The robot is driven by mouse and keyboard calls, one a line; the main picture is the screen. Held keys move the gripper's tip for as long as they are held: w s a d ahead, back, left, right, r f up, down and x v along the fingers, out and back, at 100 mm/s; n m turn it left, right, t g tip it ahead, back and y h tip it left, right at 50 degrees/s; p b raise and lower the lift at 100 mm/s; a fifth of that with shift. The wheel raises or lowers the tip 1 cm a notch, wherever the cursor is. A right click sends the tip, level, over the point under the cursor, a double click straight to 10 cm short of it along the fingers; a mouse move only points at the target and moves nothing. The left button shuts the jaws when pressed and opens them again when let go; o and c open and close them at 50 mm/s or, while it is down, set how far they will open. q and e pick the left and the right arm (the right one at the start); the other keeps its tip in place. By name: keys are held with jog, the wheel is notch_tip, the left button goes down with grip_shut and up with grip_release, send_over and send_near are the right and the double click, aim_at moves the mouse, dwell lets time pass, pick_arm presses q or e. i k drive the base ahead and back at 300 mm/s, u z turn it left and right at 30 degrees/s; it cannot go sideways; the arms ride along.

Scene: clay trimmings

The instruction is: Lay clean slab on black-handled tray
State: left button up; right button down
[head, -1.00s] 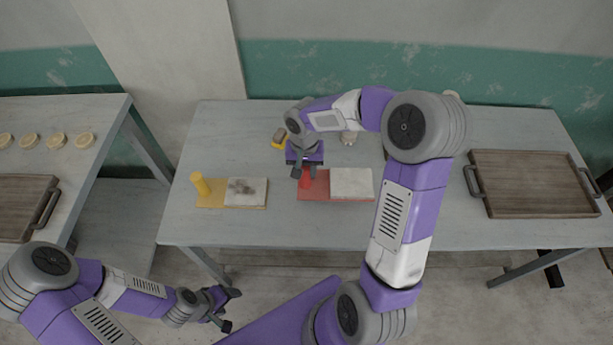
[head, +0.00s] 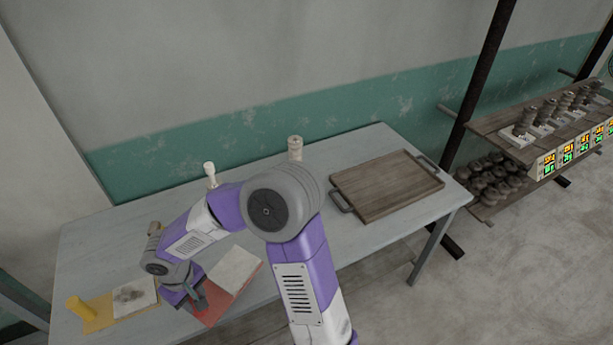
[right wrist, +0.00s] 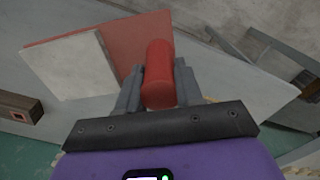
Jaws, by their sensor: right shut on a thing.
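The clean pale slab (head: 235,268) lies on the red board (head: 255,283) near the table's front edge. It also shows on the board in the right wrist view (right wrist: 78,65). My right gripper (head: 193,298) is shut on the board's upright red handle (right wrist: 159,75), with a finger on each side. I cannot tell whether the board is clear of the table. The brown wooden tray (head: 385,187) with dark handles lies empty on the table, up and right of the slab. My left gripper is out of view.
A stained slab (head: 134,298) lies on a yellow board (head: 98,319) left of my right gripper. A white post-like object (head: 210,171) and a beige cylinder (head: 295,149) stand at the table's back. A shelf rack (head: 510,150) stands beyond the right end. Bare tabletop lies around the tray.

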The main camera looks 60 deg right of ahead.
aim_at(387, 182)
jog(key=k, duration=0.1)
jog(key=u, duration=2)
jog(key=k, duration=2.65)
jog(key=z, duration=1.95)
jog(key=i, duration=0.55)
jog(key=z, duration=0.05)
